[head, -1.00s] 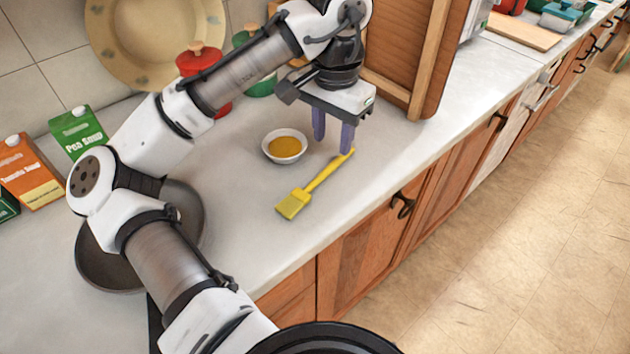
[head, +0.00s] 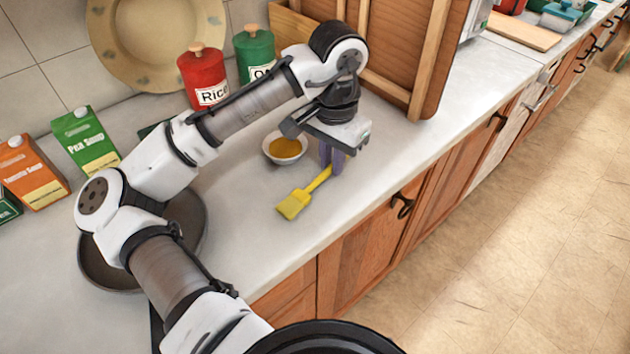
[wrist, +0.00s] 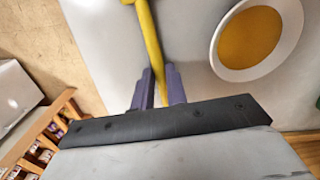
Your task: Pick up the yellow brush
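The yellow brush (head: 294,204) lies on the pale counter, its wide head toward the lower left and its handle toward the upper right. My gripper (head: 332,170) is at the handle end, pointing down. In the wrist view the brush handle (wrist: 149,35) runs between the two purple fingers of my gripper (wrist: 159,75), which sit close against it on both sides. The gripper looks shut on the handle. The handle's far end is hidden by the fingers and gripper body. The brush head still appears to rest on the counter.
A white bowl of orange-yellow sauce (head: 285,148) stands just left of the gripper; it also shows in the wrist view (wrist: 256,38). A dark pan (head: 99,268) is under my arm. Red (head: 203,77) and green (head: 255,55) canisters and a wooden rack (head: 428,60) stand behind. The counter's front edge is near.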

